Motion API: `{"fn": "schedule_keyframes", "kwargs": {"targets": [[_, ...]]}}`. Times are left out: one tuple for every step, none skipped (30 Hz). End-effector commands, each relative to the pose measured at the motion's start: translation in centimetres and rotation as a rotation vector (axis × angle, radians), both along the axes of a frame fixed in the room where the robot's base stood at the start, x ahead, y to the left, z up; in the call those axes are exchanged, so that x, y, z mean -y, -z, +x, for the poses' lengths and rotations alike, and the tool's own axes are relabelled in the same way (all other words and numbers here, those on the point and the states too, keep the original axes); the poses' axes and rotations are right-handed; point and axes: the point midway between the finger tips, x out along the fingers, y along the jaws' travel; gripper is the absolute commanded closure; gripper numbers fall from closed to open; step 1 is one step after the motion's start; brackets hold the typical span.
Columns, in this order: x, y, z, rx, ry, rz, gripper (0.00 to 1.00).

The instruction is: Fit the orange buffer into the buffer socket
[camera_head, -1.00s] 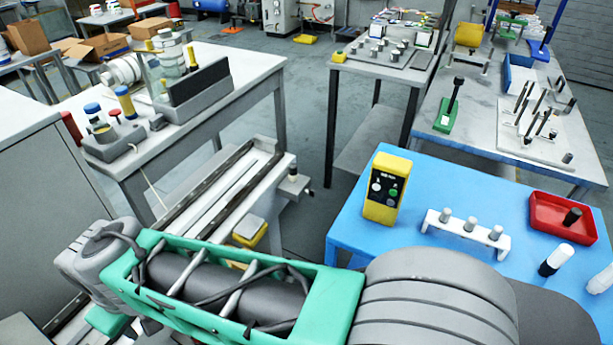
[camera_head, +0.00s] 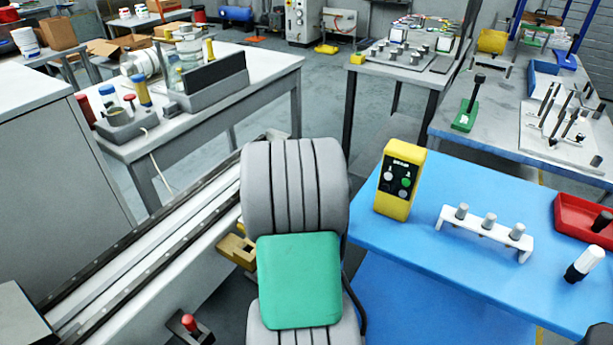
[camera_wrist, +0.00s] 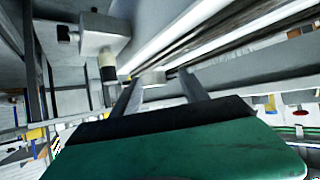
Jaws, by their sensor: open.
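I cannot make out a clear orange buffer or its socket in either view. My gripper (camera_wrist: 158,84) shows in the wrist view, its two grey fingers apart with nothing seen between them. Beyond the fingertips are a pale block and long rails (camera_wrist: 215,42). A grey housing with a dark, pale-ended cylinder (camera_wrist: 107,67) is left of the fingers. In the head view my arm's links fill the lower middle, and the gripper is not seen.
A blue table (camera_head: 450,265) at right bears a yellow button box (camera_head: 399,180), a white peg rack (camera_head: 486,233) and a red tray (camera_head: 580,217). A long rail (camera_head: 150,250) runs on the left, with a yellow block (camera_head: 237,250) beside my arm. A bench (camera_head: 270,70) stands behind.

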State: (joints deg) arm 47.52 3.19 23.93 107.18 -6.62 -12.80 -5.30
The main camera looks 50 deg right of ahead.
Motion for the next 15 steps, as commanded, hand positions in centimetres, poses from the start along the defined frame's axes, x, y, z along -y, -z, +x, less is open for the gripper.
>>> {"fn": "schedule_keyframes", "kwargs": {"targets": [[4.0,1.7,-1.8,0.038,0.064,-0.032,0.48],[5.6,1.8,-2.5,0.059,0.091,-0.054,0.48],[7.2,1.9,-3.3,0.079,0.115,-0.075,0.48],[8.1,2.0,-3.8,0.090,0.131,-0.087,0.48],[8.7,2.0,-4.1,0.098,0.140,-0.096,0.48],[9.4,2.1,-4.2,0.104,0.148,-0.104,0.48],[9.7,2.2,-4.2,0.106,0.150,-0.106,0.48],[10.0,2.3,-4.0,0.108,0.151,-0.108,0.48],[10.4,2.5,-3.6,0.108,0.151,-0.108,0.48],[10.7,2.6,-3.3,0.109,0.150,-0.108,0.48],[10.9,2.8,-3.0,0.108,0.150,-0.107,0.48],[11.3,2.9,-2.7,0.108,0.149,-0.108,0.48],[11.5,3.1,-2.4,0.108,0.150,-0.107,0.48],[11.8,3.3,-2.2,0.108,0.150,-0.107,0.48],[12.3,3.6,-1.7,0.107,0.150,-0.106,0.48]]}}
